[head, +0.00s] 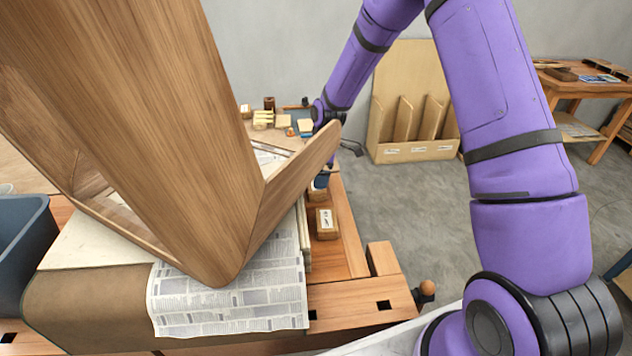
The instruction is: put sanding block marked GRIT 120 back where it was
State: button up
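A small wooden block with a white label (326,224) lies on the workbench, right of the newspaper. A second small block (317,194) shows just behind it, partly covered by the bent wooden lamination and my gripper. The print on the labels is too small to read, so I cannot tell which one is GRIT 120. My gripper (321,182) points down at the second block, at or just above it. Its fingers are mostly hidden behind the lamination's raised end, and I cannot tell whether they hold the block.
The large bent lamination (215,150) stands on newspaper (235,310) and blocks much of the view. Small items (265,118) lie at the bench's far end. A dark blue bin (22,245) is at left. A wooden rack (412,150) stands on the floor behind. The bench's right strip has bare wood.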

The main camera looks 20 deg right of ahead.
notch_tip(320, 180, up, 7)
jog(key=d, duration=0.1)
jog(key=shift+s, duration=0.15)
dwell(0.5)
